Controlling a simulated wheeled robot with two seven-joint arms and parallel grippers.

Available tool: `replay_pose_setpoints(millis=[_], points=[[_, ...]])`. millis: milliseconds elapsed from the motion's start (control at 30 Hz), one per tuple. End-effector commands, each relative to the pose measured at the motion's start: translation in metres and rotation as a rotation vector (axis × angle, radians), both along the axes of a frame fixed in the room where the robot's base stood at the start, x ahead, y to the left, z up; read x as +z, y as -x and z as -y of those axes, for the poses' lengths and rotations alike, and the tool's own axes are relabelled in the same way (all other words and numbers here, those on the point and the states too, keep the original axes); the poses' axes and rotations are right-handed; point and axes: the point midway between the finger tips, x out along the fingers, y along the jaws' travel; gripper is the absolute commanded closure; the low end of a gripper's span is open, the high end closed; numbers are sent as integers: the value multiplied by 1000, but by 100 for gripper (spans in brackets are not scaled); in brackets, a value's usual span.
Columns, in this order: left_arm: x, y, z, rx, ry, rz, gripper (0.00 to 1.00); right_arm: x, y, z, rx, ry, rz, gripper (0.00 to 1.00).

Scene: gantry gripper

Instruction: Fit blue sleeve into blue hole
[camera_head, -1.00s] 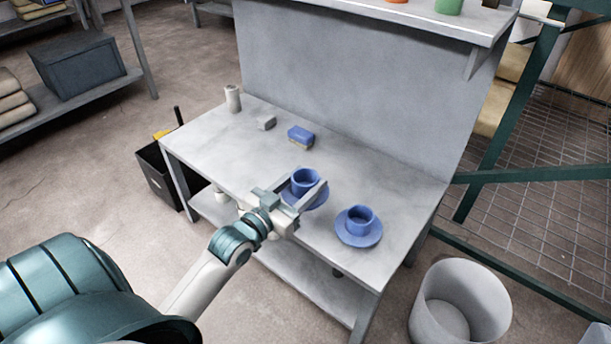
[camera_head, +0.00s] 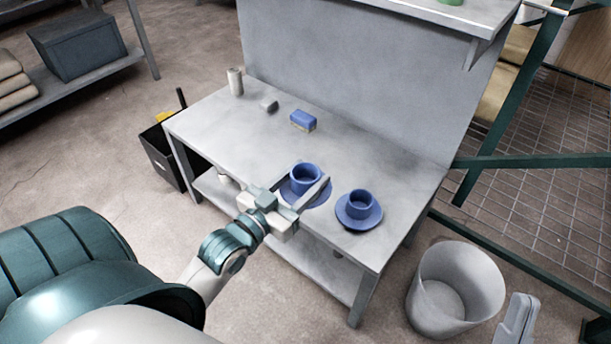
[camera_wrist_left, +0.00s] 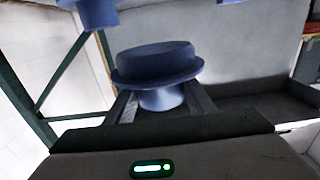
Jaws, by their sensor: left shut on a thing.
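A blue sleeve (camera_head: 305,174) with an open round top and a wider flange stands over the near part of the workbench. My left gripper (camera_head: 303,190) is shut on it, with one finger on each side. In the left wrist view the sleeve (camera_wrist_left: 155,57) rises between the fingertips, with its narrower part (camera_wrist_left: 162,99) between the fingers. A second blue round piece (camera_head: 360,203) with an open top and a wide rim sits to the right on the bench. Which piece has the blue hole I cannot tell. A pale part, apparently my right gripper (camera_head: 517,320), shows at the lower right.
The grey workbench (camera_head: 215,125) holds a blue block (camera_head: 303,120), a small grey block (camera_head: 269,105) and a pale cylinder (camera_head: 235,81) at the back left. A pale bin (camera_head: 460,290) stands on the floor at right. The bench's middle left is clear.

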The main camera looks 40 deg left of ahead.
Motion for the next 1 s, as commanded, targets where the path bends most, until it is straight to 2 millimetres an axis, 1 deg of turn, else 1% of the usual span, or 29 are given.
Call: replay_pose_setpoints(millis=[167,267,367,467,600,733,867,1000], points=[[1,-1,1,0,0,2,79,0,0,0,0,0,1,100],[2,-4,5,4,0,4,79,0,0,0,0,0,1,100],[5,-10,16,12,1,4,79,0,0,0,0,0,1,100],[11,-21,32,24,2,6,79,0,0,0,0,0,1,100],[25,-39,60,45,2,6,79,1,0,0,0,-1,2,100],[40,-53,83,63,1,5,79,1,0,0,0,-1,3,100],[51,-61,97,74,1,5,79,1,0,0,-1,-1,4,100],[54,-63,101,78,0,1,79,1,0,0,-1,-1,4,100]])
